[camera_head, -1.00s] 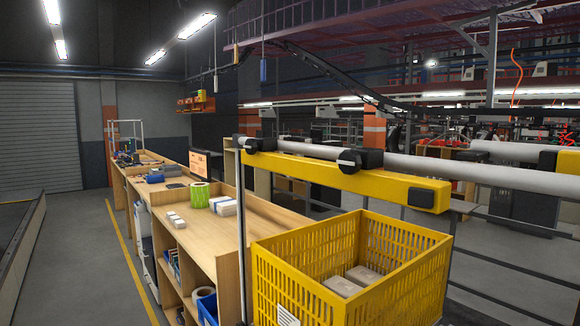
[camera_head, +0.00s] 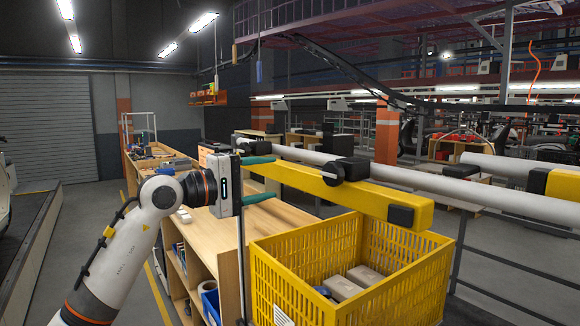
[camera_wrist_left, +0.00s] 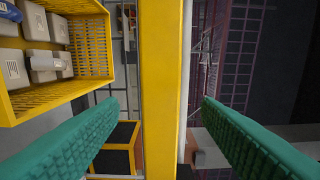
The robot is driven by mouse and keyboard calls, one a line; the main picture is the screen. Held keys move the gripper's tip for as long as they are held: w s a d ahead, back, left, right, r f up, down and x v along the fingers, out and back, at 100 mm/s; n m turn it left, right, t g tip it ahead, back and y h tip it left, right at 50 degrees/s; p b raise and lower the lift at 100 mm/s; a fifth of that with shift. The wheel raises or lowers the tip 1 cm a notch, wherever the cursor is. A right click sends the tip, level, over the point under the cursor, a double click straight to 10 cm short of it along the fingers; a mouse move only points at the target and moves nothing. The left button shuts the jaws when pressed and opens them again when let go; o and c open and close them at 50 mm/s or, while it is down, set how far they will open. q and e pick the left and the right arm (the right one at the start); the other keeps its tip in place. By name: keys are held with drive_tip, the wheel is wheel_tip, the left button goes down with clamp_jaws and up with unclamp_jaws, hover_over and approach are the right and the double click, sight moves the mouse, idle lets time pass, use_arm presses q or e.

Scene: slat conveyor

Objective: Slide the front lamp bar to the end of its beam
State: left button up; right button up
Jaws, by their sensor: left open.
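The yellow bar (camera_head: 370,197) has a black end cap at its right end and lies alongside a long white round beam (camera_head: 470,204). A black clamp (camera_head: 345,170) joins the two near the middle. I take the yellow bar for the lamp bar. My left gripper (camera_head: 272,178) is at the bar's left end, open, with one green finger above and one below it. In the left wrist view the yellow bar (camera_wrist_left: 161,90) runs between the spread fingers (camera_wrist_left: 160,105), with a gap on both sides. The arm hides the bar's left end. My right gripper is out of view.
A yellow crate (camera_head: 300,262) with grey boxes stands below the bar; it also shows in the left wrist view (camera_wrist_left: 92,48). A thin upright post (camera_head: 241,265) stands left of it. A wooden bench (camera_head: 275,218) lies behind. Another white tube (camera_head: 495,165) is at right.

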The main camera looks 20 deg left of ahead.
sight(285, 174)
use_arm(q)
drive_tip(key=p+x, duration=0.1)
drive_tip(key=x, duration=0.2)
drive_tip(key=p+x, duration=0.1)
drive_tip(key=x, duration=0.2)
drive_tip(key=shift+d+r, duration=0.15)
drive_tip(key=shift+r, duration=0.05)
drive_tip(key=shift+w+d+f+p, duration=0.15)
drive_tip(key=shift+w+d+p, duration=0.15)
drive_tip(key=shift+w+p, duration=0.1)
drive_tip(key=shift+c, duration=1.1)
clamp_jaws()
drive_tip(key=shift+f, duration=0.1)
